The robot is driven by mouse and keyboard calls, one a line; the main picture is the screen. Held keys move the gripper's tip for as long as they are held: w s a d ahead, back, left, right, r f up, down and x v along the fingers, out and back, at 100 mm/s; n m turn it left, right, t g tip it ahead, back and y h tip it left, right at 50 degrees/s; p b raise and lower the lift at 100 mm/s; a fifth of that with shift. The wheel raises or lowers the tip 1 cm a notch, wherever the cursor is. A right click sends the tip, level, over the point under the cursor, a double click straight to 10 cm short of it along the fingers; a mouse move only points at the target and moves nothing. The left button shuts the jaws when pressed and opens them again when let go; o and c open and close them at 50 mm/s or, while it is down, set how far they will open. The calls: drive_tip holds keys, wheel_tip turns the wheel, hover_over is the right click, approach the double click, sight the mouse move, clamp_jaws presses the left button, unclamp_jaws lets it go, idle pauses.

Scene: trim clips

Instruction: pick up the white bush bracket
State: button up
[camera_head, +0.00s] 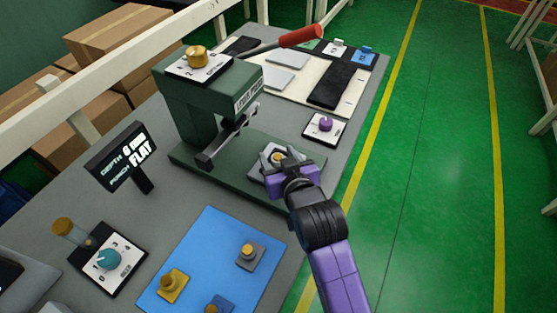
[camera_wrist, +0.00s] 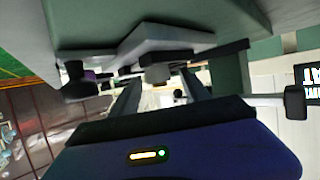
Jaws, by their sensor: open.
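The white bush bracket (camera_head: 259,163) appears to be the pale plate with a gold bush on the green press base. In the wrist view a pale plate (camera_wrist: 150,42) with a short grey stub is at the top centre. My gripper (camera_head: 281,168) is at the bracket's near right side and hides part of it. In the wrist view the two fingers of my gripper (camera_wrist: 158,82) are spread, with the stub between or just beyond their tips. I cannot tell whether they touch it.
The green press (camera_head: 207,100) with a red-handled lever (camera_head: 300,37) rises just behind the bracket. A blue mat (camera_head: 208,262) with several small brackets lies in front. A purple-knobbed plate (camera_head: 325,127) is to the right. A display sign (camera_head: 122,157) stands at left.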

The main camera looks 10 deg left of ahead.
drive_tip(key=shift+c, duration=0.2)
clamp_jaws()
drive_tip(key=shift+r, duration=0.1)
